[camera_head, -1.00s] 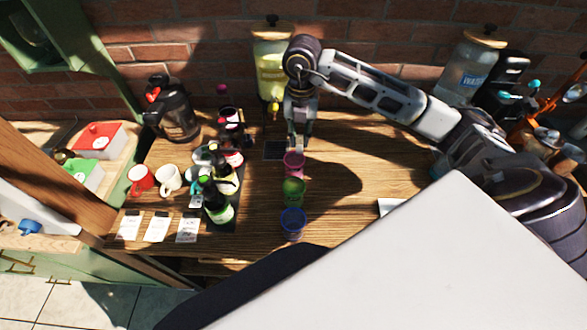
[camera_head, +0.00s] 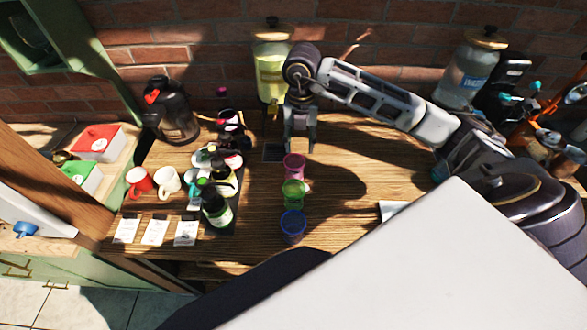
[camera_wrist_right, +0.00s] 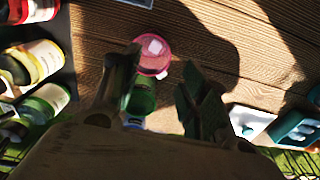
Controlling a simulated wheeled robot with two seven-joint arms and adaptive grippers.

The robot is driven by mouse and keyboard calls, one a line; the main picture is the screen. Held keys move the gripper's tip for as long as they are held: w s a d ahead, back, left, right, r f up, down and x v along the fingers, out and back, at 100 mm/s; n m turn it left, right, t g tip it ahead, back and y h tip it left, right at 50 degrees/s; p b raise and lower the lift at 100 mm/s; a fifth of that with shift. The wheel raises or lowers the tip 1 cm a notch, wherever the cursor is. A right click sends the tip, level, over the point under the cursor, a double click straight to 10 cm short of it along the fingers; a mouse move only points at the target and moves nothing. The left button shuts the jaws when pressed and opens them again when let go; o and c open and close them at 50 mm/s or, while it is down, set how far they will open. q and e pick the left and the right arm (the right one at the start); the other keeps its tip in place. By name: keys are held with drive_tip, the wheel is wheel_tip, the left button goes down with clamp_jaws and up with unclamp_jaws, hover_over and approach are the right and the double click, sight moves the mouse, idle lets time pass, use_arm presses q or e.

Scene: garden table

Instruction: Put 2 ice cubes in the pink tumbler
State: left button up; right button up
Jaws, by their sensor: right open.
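The pink tumbler (camera_head: 294,168) stands upright on the wooden table, at the back of a row of tumblers. In the right wrist view the pink tumbler (camera_wrist_right: 151,66) shows a pale ice cube (camera_wrist_right: 153,44) inside its rim; whether a second cube lies under it I cannot tell. My right gripper (camera_head: 299,148) is open just above and behind the pink tumbler, with nothing visible between its fingers. Its spread fingers (camera_wrist_right: 160,70) also show in the right wrist view. My left gripper is not in view.
A green tumbler (camera_head: 293,194) and a blue tumbler (camera_head: 292,226) stand in front of the pink one. Bottles (camera_head: 217,207) crowd to the left, beside a red mug (camera_head: 139,181) and a white mug (camera_head: 167,182). A yellow drink dispenser (camera_head: 271,72) stands behind. Table to the right is mostly clear.

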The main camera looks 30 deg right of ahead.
wheel_tip(320, 180, up, 12)
idle(1.5)
drive_tip(key=shift+s, duration=0.1)
idle(1.0)
